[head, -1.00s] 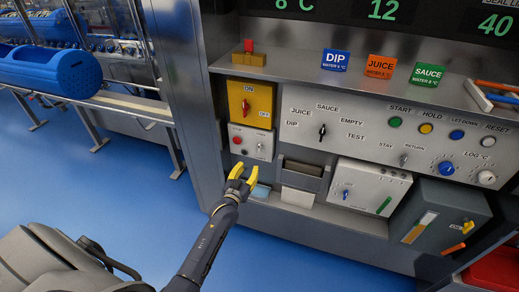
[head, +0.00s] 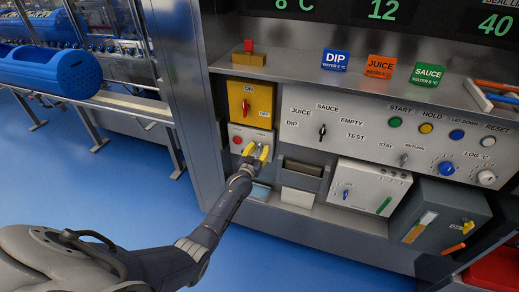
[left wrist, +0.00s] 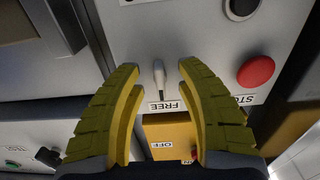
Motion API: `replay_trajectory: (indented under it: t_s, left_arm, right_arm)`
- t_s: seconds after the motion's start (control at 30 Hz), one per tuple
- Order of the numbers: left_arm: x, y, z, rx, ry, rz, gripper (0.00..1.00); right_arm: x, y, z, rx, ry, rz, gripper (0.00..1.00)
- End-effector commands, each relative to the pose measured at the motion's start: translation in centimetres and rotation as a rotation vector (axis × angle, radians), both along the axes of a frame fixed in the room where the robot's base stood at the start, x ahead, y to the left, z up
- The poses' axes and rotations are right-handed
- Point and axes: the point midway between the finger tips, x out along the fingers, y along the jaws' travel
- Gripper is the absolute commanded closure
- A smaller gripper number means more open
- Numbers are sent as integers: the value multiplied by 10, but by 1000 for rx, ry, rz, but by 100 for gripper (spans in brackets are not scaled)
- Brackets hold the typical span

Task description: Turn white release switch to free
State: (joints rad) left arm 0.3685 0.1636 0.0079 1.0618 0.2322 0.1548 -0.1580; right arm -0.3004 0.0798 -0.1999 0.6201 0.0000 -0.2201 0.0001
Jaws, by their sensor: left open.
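The white release switch (left wrist: 158,72) is a small pale lever on a light grey panel. In the left wrist view it stands near the middle, with the upside-down FREE label (left wrist: 167,106) just below it. My left gripper (left wrist: 158,67) has yellow padded fingers, open, one on each side of the switch with a gap on both sides. In the head view my left gripper (head: 257,149) is at the small grey panel (head: 236,130) under the yellow box, and its fingers largely hide the switch there. My right gripper is not in view.
A red stop button (left wrist: 256,71) sits beside the switch on the same panel. The yellow box (head: 262,98) with a red ON/OFF handle (head: 245,107) is directly above. A grey slotted holder (head: 303,173) stands to the right in the head view.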

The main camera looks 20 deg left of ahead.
Motion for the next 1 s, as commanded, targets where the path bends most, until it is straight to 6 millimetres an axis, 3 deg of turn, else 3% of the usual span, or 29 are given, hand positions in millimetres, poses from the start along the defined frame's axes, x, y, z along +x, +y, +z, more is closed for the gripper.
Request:
replay_trajectory:
  t_s: [0.5, 0.8, 1.0]
  left_arm:
    - [5, 1, 0, 0, 0, 0, 64]
    - [5, 1, 0, 0, 0, 0, 99]
    - [5, 1, 0, 0, 0, 0, 100]
  right_arm:
    - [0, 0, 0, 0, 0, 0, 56]
    - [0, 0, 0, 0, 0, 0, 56]
    - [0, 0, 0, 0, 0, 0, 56]
